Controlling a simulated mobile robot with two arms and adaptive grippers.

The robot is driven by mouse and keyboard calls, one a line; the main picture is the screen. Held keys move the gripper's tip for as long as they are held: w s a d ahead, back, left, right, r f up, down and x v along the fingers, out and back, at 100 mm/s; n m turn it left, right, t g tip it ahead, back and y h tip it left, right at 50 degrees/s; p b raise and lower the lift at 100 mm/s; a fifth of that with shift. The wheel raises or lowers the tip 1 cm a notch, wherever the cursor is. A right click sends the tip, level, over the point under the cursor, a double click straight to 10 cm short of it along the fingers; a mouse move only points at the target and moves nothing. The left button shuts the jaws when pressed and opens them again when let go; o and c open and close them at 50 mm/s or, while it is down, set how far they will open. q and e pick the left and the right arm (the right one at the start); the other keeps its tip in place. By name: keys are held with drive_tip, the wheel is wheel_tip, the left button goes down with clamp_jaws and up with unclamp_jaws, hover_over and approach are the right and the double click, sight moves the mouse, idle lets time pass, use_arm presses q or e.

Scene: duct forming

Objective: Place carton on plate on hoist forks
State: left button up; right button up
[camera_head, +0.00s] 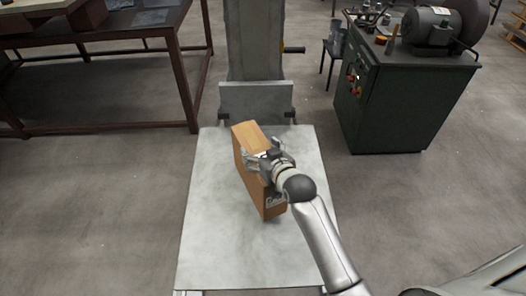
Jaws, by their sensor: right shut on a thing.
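A brown cardboard carton (246,149) is at the middle of the view, over a flat grey metal plate (215,240). The plate lies on the hoist forks, whose tips (188,293) just show at its near edge. The hoist's grey mast (255,45) stands behind the plate. My right gripper (263,158) is shut on the carton's upper part, and my arm hides some of its right side. I cannot tell whether the carton's bottom touches the plate. My left gripper does not show.
A dark green machine cabinet (395,105) with a motor on top stands at the right rear. A brown-framed workbench (100,128) stands at the left rear. The concrete floor (90,220) on the left is clear.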

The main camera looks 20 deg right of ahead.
drive_tip(key=shift+w+f, duration=0.15)
drive_tip(key=shift+f, duration=1.35)
drive_tip(key=o, duration=2.1)
drive_tip(key=shift+f, duration=0.15)
drive_tip(key=v, duration=1.2)
drive_tip(key=shift+d, duration=0.1)
